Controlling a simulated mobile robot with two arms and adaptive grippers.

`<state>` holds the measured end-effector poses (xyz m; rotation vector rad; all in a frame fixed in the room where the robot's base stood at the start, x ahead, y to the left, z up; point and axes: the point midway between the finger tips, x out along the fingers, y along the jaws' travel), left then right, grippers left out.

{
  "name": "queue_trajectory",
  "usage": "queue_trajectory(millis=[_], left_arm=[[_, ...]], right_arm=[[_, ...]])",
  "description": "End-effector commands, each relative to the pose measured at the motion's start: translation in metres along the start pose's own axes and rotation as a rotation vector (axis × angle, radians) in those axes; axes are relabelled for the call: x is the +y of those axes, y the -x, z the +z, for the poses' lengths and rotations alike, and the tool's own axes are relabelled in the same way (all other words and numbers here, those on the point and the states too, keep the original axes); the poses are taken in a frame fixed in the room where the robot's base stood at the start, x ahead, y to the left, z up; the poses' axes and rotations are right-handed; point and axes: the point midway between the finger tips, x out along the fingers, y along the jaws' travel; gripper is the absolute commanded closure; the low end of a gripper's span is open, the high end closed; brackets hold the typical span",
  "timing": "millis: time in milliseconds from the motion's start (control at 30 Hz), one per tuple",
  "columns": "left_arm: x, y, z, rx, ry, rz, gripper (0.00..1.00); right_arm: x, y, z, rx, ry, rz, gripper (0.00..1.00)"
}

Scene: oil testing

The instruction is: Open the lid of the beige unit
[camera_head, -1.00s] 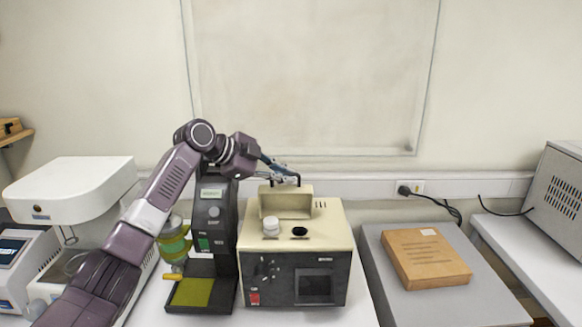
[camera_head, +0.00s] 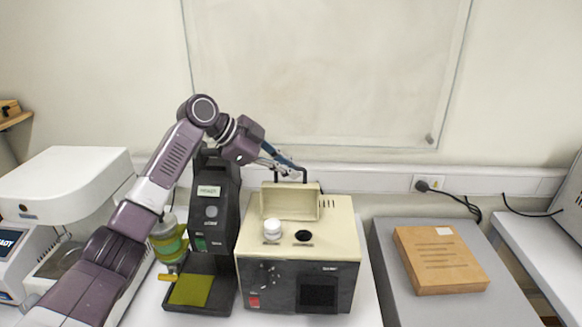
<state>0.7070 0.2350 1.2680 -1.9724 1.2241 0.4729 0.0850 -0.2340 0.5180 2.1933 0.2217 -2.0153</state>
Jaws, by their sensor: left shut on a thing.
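The beige unit (camera_head: 338,237) stands on the bench in the middle, with a dark front panel. Its lid (camera_head: 289,203) is raised at the back of the top, with its hollow inner side facing me. A black handle (camera_head: 305,174) shows at the lid's upper edge. My left gripper (camera_head: 290,171) is at this handle, behind and above the lid, and is shut on it. The lid partly hides the fingertips. On the unit's top, a white cap (camera_head: 272,229) and a dark round opening (camera_head: 303,236) lie uncovered in front of the lid. My right gripper is not in view.
A black tester (camera_head: 212,225) with a yellow-green plate stands close left of the unit, beside my left arm. A green-yellow container (camera_head: 167,240) is behind that arm. A brown box (camera_head: 440,260) lies on a grey surface to the right. A white machine (camera_head: 65,185) stands far left.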

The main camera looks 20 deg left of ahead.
Motion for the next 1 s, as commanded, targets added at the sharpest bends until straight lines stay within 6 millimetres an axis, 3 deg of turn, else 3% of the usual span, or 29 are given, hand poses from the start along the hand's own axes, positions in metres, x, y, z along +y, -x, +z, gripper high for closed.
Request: queue_trajectory(millis=[133,200,567,667,1000], left_arm=[[0.001,-0.001,0.001,0.000,0.003,0.003,1.00],[0.001,-0.001,0.001,0.000,0.003,0.004,0.86],[0.000,0.004,0.000,0.000,0.001,0.001,0.86],[-0.001,0.016,0.000,0.001,0.001,-0.001,0.86],[0.000,0.087,0.001,0.000,0.001,-0.001,0.86]], right_arm=[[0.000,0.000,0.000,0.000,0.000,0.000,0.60],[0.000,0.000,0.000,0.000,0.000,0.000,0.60],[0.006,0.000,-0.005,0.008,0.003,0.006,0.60],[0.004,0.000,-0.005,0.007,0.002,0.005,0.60],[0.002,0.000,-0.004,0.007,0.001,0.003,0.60]])
